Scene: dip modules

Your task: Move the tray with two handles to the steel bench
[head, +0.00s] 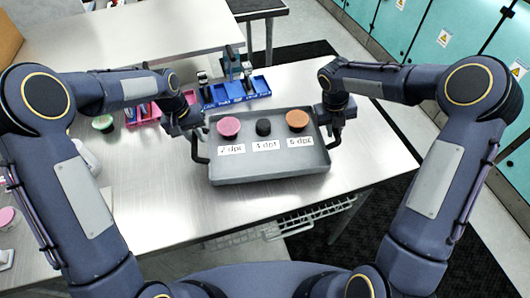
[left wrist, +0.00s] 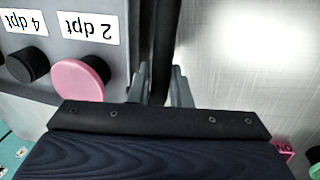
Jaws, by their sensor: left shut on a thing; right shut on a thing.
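The grey tray (head: 270,172) with two dark handles is in the middle of the head view, over the near edge of a steel bench (head: 345,160). On it are a pink-lidded jar (head: 229,126), a black-lidded jar (head: 263,128) and an orange-lidded jar (head: 297,120), with labels "2 dpt", "4 dpt" and "6 dpt" in front. My left gripper (head: 196,135) is shut on the tray's left handle; in the left wrist view its fingers (left wrist: 160,85) close around the dark bar. My right gripper (head: 335,128) is shut on the right handle. Whether the tray touches the bench is unclear.
A blue rack (head: 235,93) stands behind the tray. A pink rack (head: 142,115) and a green-lidded jar (head: 103,124) are at the left. A wire basket (head: 300,222) hangs under the bench's front edge. Bench surface right of the tray is clear.

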